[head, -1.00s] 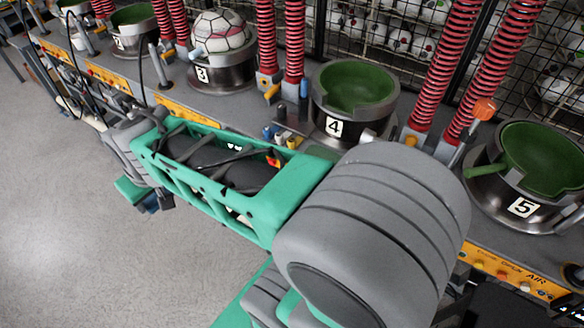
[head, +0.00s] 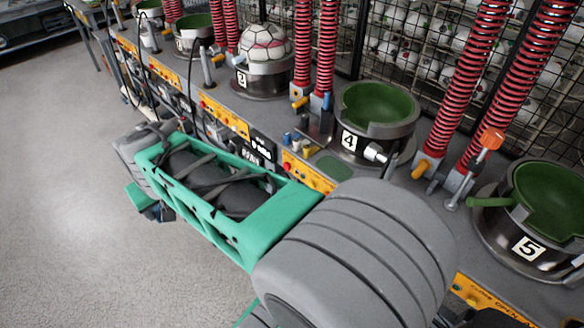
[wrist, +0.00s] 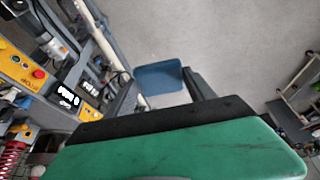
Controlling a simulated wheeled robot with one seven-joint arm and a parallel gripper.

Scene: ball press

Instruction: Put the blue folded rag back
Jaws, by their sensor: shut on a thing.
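The blue folded rag (wrist: 158,77) appears in the wrist view as a flat blue square with rounded corners, above the grey floor. My gripper (wrist: 170,84) is shut on it; a dark finger shows along its right side, and my green wrist housing hides the near part. In the head view my gripper (head: 150,207) hangs at the far left end of my arm, over the floor in front of the bench. The rag cannot be made out clearly there.
The grey bench (head: 440,235) runs diagonally with cup 4 (head: 375,115), cup 5 (head: 540,215), red springs (head: 470,70) and a panelled ball (head: 263,45). A small dark green pad (head: 334,168) lies before cup 4. Cables hang at the bench front. The floor (head: 60,190) at left is clear.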

